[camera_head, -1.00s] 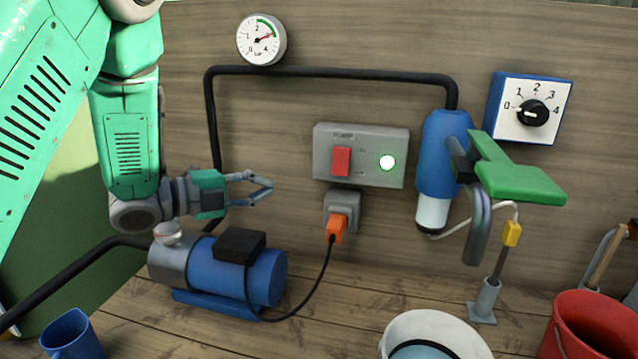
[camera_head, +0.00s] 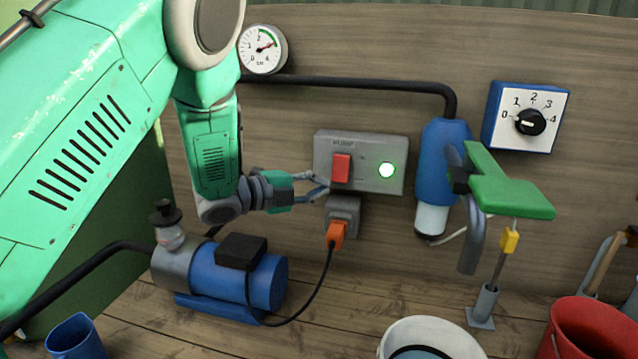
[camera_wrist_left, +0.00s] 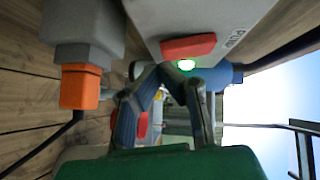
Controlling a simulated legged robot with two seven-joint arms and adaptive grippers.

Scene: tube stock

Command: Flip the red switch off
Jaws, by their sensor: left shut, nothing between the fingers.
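The red switch (camera_head: 341,168) sits on the left part of a grey box (camera_head: 377,152) on the wooden wall. A round light (camera_head: 387,170) on that box glows green. My left gripper (camera_head: 326,187) is shut and empty, its tips close to the lower left of the switch. In the left wrist view the switch (camera_wrist_left: 188,46) lies just beyond the fingertips (camera_wrist_left: 166,70). I cannot tell whether the tips touch the switch or the box. My right gripper is not in view.
Below the box is a grey socket (camera_head: 343,213) with an orange plug (camera_head: 336,234); its cable runs to a blue pump (camera_head: 235,276). A blue cylinder (camera_head: 440,170) with a green handle (camera_head: 505,190) stands right. A blue dial box (camera_head: 499,98) hangs upper right.

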